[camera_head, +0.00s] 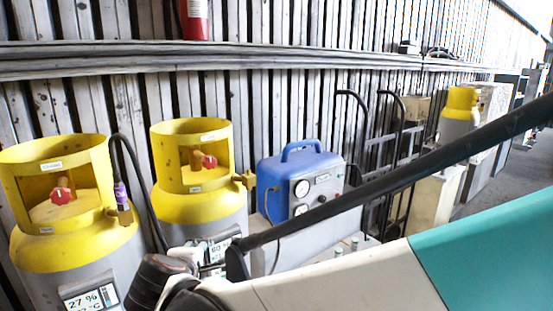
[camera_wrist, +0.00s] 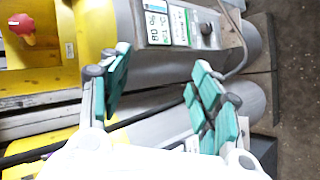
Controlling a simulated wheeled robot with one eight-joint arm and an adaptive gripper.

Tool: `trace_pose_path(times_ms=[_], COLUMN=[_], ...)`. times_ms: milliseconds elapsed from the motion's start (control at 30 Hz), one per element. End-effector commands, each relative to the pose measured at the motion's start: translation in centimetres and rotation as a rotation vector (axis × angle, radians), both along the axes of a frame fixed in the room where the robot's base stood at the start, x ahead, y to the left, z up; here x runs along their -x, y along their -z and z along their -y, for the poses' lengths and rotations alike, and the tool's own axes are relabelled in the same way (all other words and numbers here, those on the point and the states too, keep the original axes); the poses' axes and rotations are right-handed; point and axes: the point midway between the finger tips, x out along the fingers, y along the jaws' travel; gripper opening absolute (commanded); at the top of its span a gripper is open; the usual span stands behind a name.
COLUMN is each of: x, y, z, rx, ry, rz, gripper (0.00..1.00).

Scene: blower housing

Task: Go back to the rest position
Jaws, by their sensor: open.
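My gripper (camera_wrist: 156,98) is open, with its two teal-padded fingers apart and nothing between them. In the wrist view it faces a grey and yellow gas cylinder (camera_wrist: 160,75) with a display panel (camera_wrist: 166,22) on its side. In the head view my white and teal arm crosses the lower right, and its dark end is low in the middle, in front of the second yellow-topped cylinder (camera_head: 198,210). The gripper's fingers are not clear in the head view. A red valve knob (camera_wrist: 21,25) shows at the wrist view's upper left.
Another yellow-topped cylinder (camera_head: 66,255) stands at the left, with a hose beside it. A blue machine with gauges (camera_head: 300,185) is right of the middle. A hand truck (camera_head: 393,155) and a further cylinder (camera_head: 459,115) stand behind my arm. Open floor (camera_head: 520,175) lies at the far right.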

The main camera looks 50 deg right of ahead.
Motion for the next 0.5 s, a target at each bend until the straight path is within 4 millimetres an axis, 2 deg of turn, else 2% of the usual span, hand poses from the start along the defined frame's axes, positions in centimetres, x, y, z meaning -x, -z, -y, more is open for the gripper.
trace_pose_path(times_ms=[33,233,500], x=[1.4,5.4,9.6], y=[0.6,2.3,2.7], z=[-0.5,-4.0,-9.2], rx=[-0.095,-0.492,-0.939], ry=[0.026,0.142,0.307], rz=[0.016,0.087,0.160], gripper=[0.58,0.58,0.58])
